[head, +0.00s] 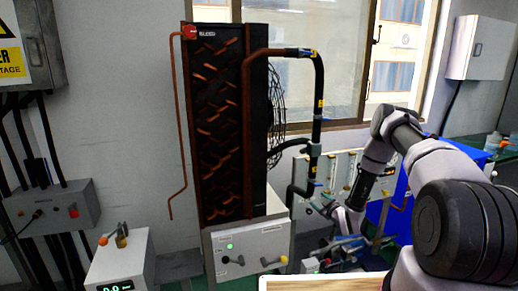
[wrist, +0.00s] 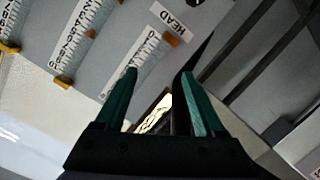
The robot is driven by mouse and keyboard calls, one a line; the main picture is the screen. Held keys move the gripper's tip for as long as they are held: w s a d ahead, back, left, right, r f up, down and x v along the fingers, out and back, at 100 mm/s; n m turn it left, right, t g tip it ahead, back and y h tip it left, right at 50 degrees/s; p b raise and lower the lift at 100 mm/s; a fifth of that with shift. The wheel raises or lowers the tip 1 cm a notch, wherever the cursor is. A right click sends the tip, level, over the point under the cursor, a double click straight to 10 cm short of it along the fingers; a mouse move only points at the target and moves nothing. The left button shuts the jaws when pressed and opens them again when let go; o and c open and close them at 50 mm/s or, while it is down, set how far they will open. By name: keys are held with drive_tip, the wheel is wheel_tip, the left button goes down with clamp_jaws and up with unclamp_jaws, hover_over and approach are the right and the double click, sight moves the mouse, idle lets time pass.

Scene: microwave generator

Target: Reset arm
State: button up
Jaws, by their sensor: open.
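My gripper (wrist: 159,76) shows in the wrist view with its two green fingers apart and nothing between them. It points toward a grey panel (wrist: 110,30) with white graduated scales and orange-brown tabs. A label on the panel seems to read "HEAD". In the head view my arm reaches in from the right, bends at a raised elbow and comes down toward the equipment right of centre. The gripper is small there, and its fingers are hard to make out among the pipes. I cannot tell whether it touches anything.
A tall dark cabinet (head: 221,130) with copper-coloured pipes stands at centre on a grey control box (head: 248,250). A black pipe (head: 318,100) runs beside it. A blue container (head: 400,205) is behind my arm. A box with a green display (head: 120,262) stands at lower left.

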drive_tip(key=d+r+m+g+h, duration=0.2)
drive_tip(key=r+m, duration=0.1)
drive_tip(key=r, duration=1.3)
drive_tip(key=d+r+m+g+h, duration=0.1)
drive_tip(key=d+r+m, duration=0.1)
drive_tip(key=r, duration=1.4)
drive_tip(key=s+a+r+m+g+h, duration=0.1)
drive_tip(key=s+r+m+g, duration=0.15)
drive_tip(key=s+r, duration=0.7)
drive_tip(key=s+a+r+m+g, duration=0.1)
drive_tip(key=s+r+m, duration=0.2)
drive_tip(key=s+r, duration=0.7)
drive_tip(key=s+a+m+g+y, duration=0.1)
drive_tip(key=s+a, duration=0.1)
drive_tip(key=s, duration=1)
drive_tip(key=s+a+r+m+y, duration=0.1)
drive_tip(key=s+a+m, duration=0.1)
drive_tip(key=s, duration=0.9)
drive_tip(key=shift+s+a+r+g, duration=0.2)
drive_tip(key=shift+s+r+g, duration=0.05)
drive_tip(key=shift+s+g, duration=0.1)
drive_tip(key=shift+m, duration=0.25)
